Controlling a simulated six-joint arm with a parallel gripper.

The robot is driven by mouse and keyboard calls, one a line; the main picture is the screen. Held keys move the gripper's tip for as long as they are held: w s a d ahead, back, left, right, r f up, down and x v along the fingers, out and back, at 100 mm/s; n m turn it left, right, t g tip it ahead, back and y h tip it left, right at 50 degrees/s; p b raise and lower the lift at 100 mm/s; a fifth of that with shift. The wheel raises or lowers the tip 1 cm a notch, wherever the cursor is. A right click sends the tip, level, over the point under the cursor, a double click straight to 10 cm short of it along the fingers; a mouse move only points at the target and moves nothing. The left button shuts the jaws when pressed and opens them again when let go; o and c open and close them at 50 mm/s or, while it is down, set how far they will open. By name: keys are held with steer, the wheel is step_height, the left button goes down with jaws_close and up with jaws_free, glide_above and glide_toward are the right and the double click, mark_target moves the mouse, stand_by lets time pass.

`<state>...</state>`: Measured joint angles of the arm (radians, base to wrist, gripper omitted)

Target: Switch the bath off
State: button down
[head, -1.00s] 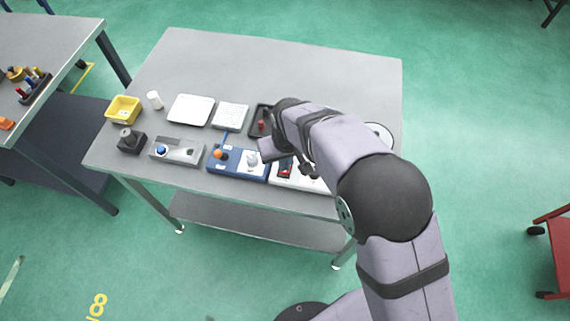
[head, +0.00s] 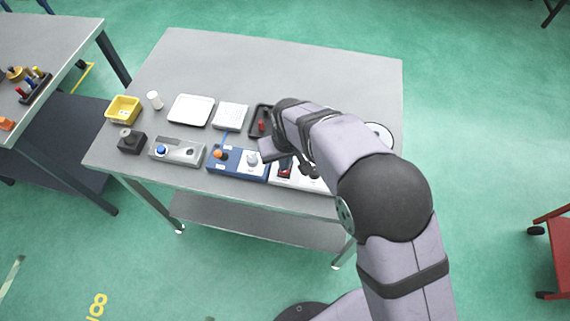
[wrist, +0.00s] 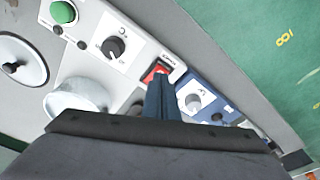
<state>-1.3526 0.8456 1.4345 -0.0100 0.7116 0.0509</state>
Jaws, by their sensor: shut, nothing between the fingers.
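A white unit (wrist: 135,57) carries a red rocker switch (wrist: 156,70), a black dial (wrist: 113,47) and a round metal vessel (wrist: 75,97) in the wrist view. The head view shows the red switch (head: 285,169) and the front of the white unit (head: 301,184), with the rest partly hidden by my arm. My gripper (wrist: 162,82) is shut and empty, its fingertips right at the red switch and covering its lower part. I cannot tell whether they touch it or which side of the rocker is down.
A blue unit (head: 239,162) with an orange knob and a pale dial stands just left of the white unit. The back of the grey table (head: 290,68) is clear.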

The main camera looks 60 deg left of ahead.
steer(key=shift+f+b, duration=0.45)
steer(key=shift+f, duration=0.25)
stand_by(0.6)
steer(key=shift+r, duration=0.1)
step_height(320, 180, up, 7)
steer(key=p, duration=0.5)
stand_by(0.4)
stand_by(0.4)
